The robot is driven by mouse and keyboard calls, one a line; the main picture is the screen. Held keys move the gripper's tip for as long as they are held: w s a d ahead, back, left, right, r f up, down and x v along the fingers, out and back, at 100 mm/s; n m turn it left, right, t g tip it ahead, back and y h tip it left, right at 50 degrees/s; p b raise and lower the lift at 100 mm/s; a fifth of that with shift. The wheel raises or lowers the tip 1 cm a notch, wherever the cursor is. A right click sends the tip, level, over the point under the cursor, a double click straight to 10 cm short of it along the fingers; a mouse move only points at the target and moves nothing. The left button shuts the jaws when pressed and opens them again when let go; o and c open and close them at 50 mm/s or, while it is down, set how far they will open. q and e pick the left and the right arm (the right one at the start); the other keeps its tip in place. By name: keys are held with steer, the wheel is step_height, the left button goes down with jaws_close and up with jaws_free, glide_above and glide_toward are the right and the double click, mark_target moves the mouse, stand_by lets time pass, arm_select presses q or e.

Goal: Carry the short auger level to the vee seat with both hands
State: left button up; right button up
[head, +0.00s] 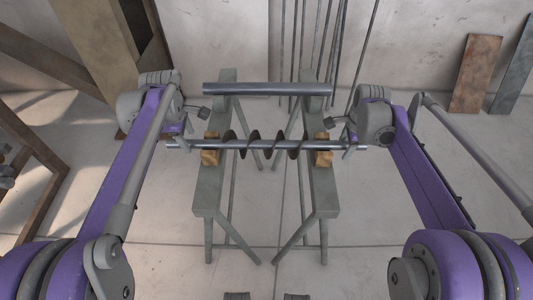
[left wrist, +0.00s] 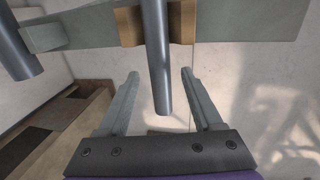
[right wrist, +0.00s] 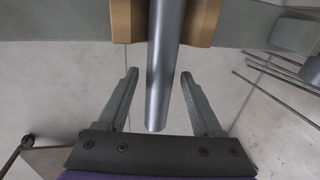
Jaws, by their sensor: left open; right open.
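The short auger (head: 265,145) is a grey shaft with dark spiral flights in its middle. It lies about level across two tan wooden blocks (head: 210,152) (head: 323,158), one on each sawhorse; I cannot tell which part is named the vee seat. My left gripper (head: 178,144) is open at the shaft's left end. In the left wrist view its fingers stand either side of the shaft end (left wrist: 160,85), with gaps. My right gripper (head: 352,148) is open at the right end; in the right wrist view its fingers flank that shaft end (right wrist: 160,95), apart from it.
A thicker plain grey tube (head: 267,89) lies across the far part of the grey-green sawhorses (head: 207,195) (head: 323,200). Thin rods lean on the back wall. A brown wooden frame (head: 40,165) stands at left. Floor between the sawhorses is clear.

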arm_select(q)
step_height(320, 180, up, 8)
steer(key=s, duration=0.1)
steer(key=shift+s, duration=0.35)
arm_select(e)
step_height(320, 180, up, 12)
steer(key=s, duration=0.2)
steer(key=shift+s, duration=0.2)
arm_select(q)
steer(key=shift+r, duration=0.1)
arm_select(e)
steer(key=shift+f, duration=0.1)
